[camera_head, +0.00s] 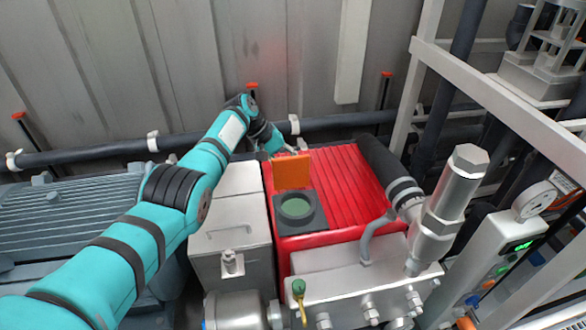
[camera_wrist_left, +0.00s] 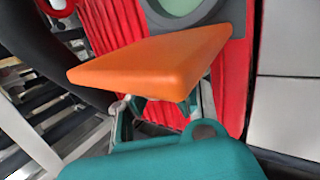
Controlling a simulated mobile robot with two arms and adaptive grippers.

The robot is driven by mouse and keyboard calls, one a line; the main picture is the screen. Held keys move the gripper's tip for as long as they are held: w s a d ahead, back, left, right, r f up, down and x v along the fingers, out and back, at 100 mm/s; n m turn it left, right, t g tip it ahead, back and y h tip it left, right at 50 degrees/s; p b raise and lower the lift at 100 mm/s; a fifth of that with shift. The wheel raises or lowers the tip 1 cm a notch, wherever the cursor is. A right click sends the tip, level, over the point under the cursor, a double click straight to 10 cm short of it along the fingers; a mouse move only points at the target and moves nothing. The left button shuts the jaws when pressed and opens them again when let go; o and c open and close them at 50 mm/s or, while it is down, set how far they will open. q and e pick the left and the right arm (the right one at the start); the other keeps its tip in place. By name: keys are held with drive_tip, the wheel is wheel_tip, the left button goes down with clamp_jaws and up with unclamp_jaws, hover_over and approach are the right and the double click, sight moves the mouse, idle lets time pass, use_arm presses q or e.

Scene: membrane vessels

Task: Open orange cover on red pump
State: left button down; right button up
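The orange cover (camera_head: 292,172) stands raised, roughly upright, on top of the red pump (camera_head: 345,180). In front of it a round green glass (camera_head: 296,208) in a dark square frame is exposed. My left gripper (camera_head: 288,150) is just behind the cover, partly hidden by it. In the left wrist view the cover (camera_wrist_left: 155,65) spans the space over my left gripper (camera_wrist_left: 163,108). Its fingers are spread apart with a gap between them. The cover hides the fingertips, and I cannot tell whether they touch it. My right gripper is not in view.
A grey box with a handle (camera_head: 230,225) stands left of the pump. A dark hose (camera_head: 385,165) and silver valve fittings (camera_head: 455,195) stand to the right. A dark horizontal pipe (camera_head: 90,153) runs along the wall behind. A white frame (camera_head: 500,95) rises at the right.

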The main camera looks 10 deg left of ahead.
use_arm(q)
drive_tip(key=shift+w+a+r, duration=0.4)
drive_tip(key=shift+r, duration=0.25)
drive_tip(key=c, duration=1.7)
unclamp_jaws()
drive_tip(key=shift+a, duration=0.15)
drive_tip(key=o, duration=0.5)
drive_tip(key=shift+s+a, duration=0.2)
drive_tip(key=shift+s, duration=0.05)
drive_tip(key=shift+o, duration=0.7)
drive_tip(key=shift+f, duration=0.1)
drive_tip(key=shift+d+f, duration=0.15)
drive_tip(key=shift+d, duration=0.2)
drive_tip(key=v, duration=1.2)
drive_tip(key=shift+s+a, duration=0.1)
